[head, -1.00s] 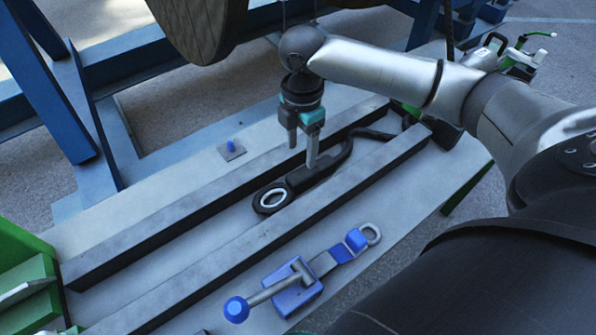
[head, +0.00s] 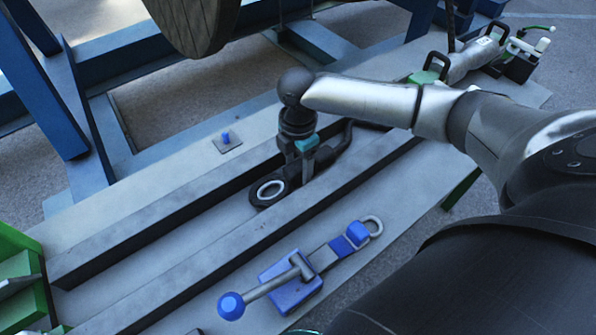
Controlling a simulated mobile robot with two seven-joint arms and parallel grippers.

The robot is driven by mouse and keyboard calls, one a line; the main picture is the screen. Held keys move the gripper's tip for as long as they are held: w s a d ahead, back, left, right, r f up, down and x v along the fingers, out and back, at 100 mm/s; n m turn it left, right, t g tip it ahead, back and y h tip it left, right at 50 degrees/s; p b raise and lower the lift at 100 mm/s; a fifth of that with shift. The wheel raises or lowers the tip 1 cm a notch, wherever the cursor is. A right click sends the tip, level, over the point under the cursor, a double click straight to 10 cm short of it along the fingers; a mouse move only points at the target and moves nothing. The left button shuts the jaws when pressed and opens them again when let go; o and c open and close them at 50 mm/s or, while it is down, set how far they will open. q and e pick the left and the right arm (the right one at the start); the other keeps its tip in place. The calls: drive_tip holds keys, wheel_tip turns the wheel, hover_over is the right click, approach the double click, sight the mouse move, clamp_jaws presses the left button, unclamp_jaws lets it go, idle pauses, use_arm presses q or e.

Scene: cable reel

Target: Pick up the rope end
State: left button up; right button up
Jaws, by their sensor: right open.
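The rope end (head: 267,191) is a black fitting with a pale ring in its eye. It lies in the channel between two dark rails on the grey platform, and its black rope runs back to the upper right. My right gripper (head: 298,172) points down over the neck of the rope end, just behind the ring. Its fingers are open and reach down at the black fitting; I cannot tell whether they touch it. The wrist hides part of the rope. My left gripper is not in view.
A blue-handled clamp (head: 291,287) lies on the platform in front of the near rail (head: 225,253). A small blue pin on a plate (head: 227,141) is behind the far rail. A wooden reel (head: 197,22) and blue frame (head: 75,110) stand behind. Green parts (head: 25,285) are at left.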

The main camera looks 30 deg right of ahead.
drive_tip(key=shift+c, duration=0.2)
clamp_jaws()
drive_tip(key=shift+w+r, duration=0.1)
drive_tip(key=shift+r, duration=0.05)
idle(0.9)
